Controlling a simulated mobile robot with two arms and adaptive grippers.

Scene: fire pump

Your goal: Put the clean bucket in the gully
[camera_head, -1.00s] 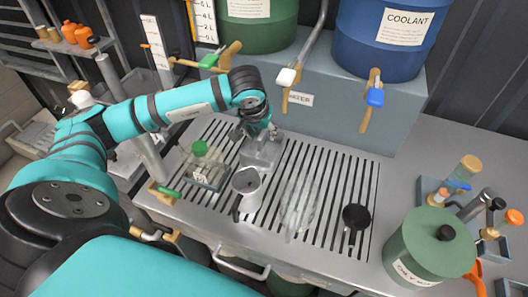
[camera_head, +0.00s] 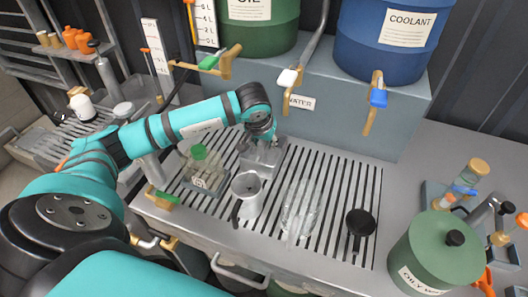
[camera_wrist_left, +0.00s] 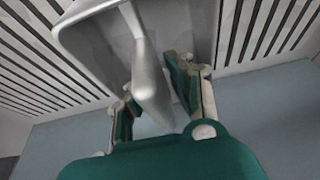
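My left gripper (camera_head: 262,133) is at a grey metal open container (camera_head: 265,152) on the slatted drain top (camera_head: 335,172). In the left wrist view the container's smooth grey handle (camera_wrist_left: 150,85) lies between the fingers of my left gripper (camera_wrist_left: 153,97). I cannot tell whether the fingers press on it. The container's wall (camera_wrist_left: 85,38) sits over the slats there. I cannot tell for sure whether this container is the clean bucket. No thing is clearly marked as the gully. My right gripper is not in view.
A light grey jug (camera_head: 246,192), a clear jug (camera_head: 299,207), a black pan-like thing (camera_head: 360,222) and a green-capped bottle crate (camera_head: 203,172) stand on the slats. A green lidded can (camera_head: 432,255) is at right. Blue (camera_head: 388,45) and green (camera_head: 258,25) drums with taps stand behind.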

